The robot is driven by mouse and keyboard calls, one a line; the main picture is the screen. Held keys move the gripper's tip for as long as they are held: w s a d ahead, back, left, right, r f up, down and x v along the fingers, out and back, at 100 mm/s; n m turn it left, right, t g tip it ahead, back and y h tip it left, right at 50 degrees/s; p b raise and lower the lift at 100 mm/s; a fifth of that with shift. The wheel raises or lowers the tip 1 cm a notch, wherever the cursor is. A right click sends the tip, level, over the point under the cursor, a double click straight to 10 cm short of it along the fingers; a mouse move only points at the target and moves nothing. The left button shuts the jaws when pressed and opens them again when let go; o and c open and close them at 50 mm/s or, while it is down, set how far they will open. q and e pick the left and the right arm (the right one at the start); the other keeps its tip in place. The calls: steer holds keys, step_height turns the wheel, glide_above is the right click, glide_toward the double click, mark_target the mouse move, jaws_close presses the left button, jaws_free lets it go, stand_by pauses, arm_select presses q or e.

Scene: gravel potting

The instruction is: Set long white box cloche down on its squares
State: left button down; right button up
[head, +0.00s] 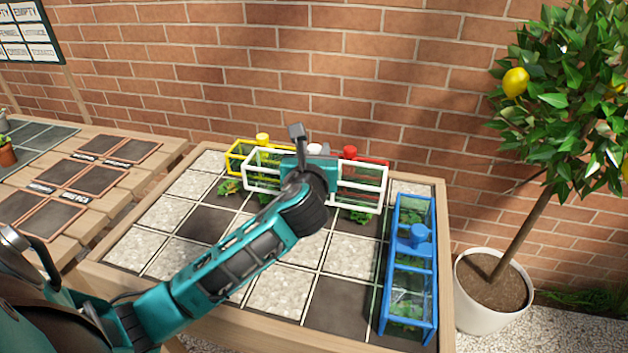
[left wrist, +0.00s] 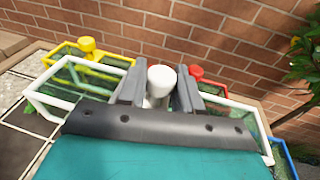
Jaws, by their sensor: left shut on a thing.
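The long white box cloche (head: 262,185) is a clear box with a white frame, near the back of the gridded bed (head: 150,253). My left gripper (head: 316,152) is shut on its white knob, which shows between the fingers in the left wrist view (left wrist: 160,82). The cloche overlaps the yellow and red cloches behind it in the head view. Small plants show near its lower edge. I cannot tell whether its bottom touches the squares. My arm and gripper hide its middle. My right gripper is not in view.
A yellow-framed cloche (head: 232,157) and a red-framed cloche (head: 376,161) stand along the back. A blue-framed cloche (head: 418,234) lies along the right side. A potted lemon tree (head: 489,298) stands right of the bed. A brick wall is behind. Gravel and dark squares in front are open.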

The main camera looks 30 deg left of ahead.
arm_select(q)
step_height(320, 180, down, 5)
steer(key=shift+f+b, duration=0.2)
steer(key=shift+b, duration=0.85)
steer(key=shift+f, duration=0.15)
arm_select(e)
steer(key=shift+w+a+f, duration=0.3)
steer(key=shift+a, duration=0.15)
arm_select(q)
steer(key=c, duration=0.8)
jaws_free()
steer(key=shift+f, duration=0.1)
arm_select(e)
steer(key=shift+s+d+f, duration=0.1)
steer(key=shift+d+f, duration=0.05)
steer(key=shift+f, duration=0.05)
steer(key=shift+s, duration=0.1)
